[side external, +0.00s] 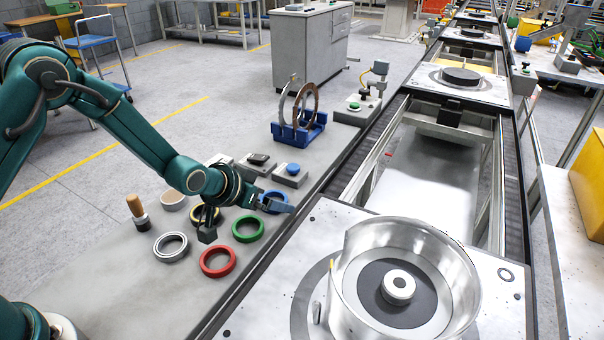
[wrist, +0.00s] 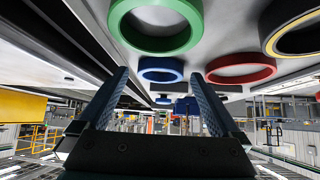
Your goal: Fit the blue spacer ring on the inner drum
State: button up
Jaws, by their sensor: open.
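The blue spacer ring (side external: 275,191) lies on the grey bench, partly hidden behind my gripper (side external: 282,208) in the side view. In the wrist view the blue ring (wrist: 161,62) appears between my two open fingers (wrist: 159,73). My gripper is low and empty, its fingers pointing right toward the conveyor. Whether the fingers touch the ring, I cannot tell. On the near pallet, a shiny steel drum (side external: 455,290) stands open at the top, with a dark disc (side external: 430,303) and a pale central hub (side external: 398,287) inside.
Green (side external: 248,229), red (side external: 218,263), silver (side external: 171,246) and yellow-black (wrist: 291,38) rings lie close by. Button boxes (side external: 291,176) and a blue rack (side external: 299,132) with upright discs stand behind. A wooden-handled tool (side external: 137,212) stands at left. The conveyor rail (side external: 345,185) borders the bench.

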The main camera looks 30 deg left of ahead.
jog(key=shift+r, duration=0.1)
jog(key=c, duration=1.4)
